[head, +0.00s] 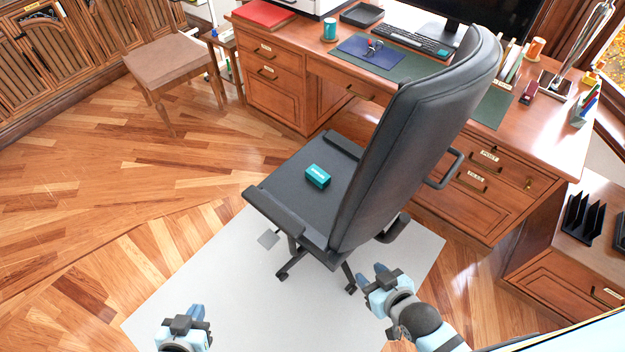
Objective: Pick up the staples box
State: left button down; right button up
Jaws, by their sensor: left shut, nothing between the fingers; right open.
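The staples box looks to be the small teal box (318,176) lying on the seat of the black office chair (290,200); its label is too small to read. My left gripper (196,312) is shut and empty at the bottom left, over the pale floor mat, well apart from the box. My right gripper (372,277) is open and empty below the chair's right side in the picture, also apart from the box. The box is in full view between the armrests.
The chair's tall backrest (415,120) rises to the right of the box, and an armrest (290,222) is on the near side. A wooden desk (560,130) stands behind. The pale mat (225,260) has free room left of the chair. A wooden chair (170,58) stands at upper left.

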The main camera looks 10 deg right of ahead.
aim_at(315, 174)
jog(key=j+z, duration=0.3)
jog(key=j, duration=0.8)
jog(key=i+j+z, duration=0.1)
jog(key=j, duration=0.25)
jog(key=i+j+z, duration=0.1)
jog(key=j, duration=0.25)
jog(key=i+j+z, duration=0.1)
jog(key=j, duration=0.3)
jog(key=i+j+z, duration=0.1)
jog(key=i+j, duration=0.15)
jog(key=i+j+z, duration=0.15)
jog(key=j, duration=0.25)
jog(key=i+j+z, duration=0.1)
jog(key=i+j, duration=0.2)
jog(key=i+j+z, duration=0.1)
jog(key=i, duration=0.3)
jog(key=i+j+z, duration=0.1)
jog(key=i+j, duration=0.25)
jog(key=i, duration=0.05)
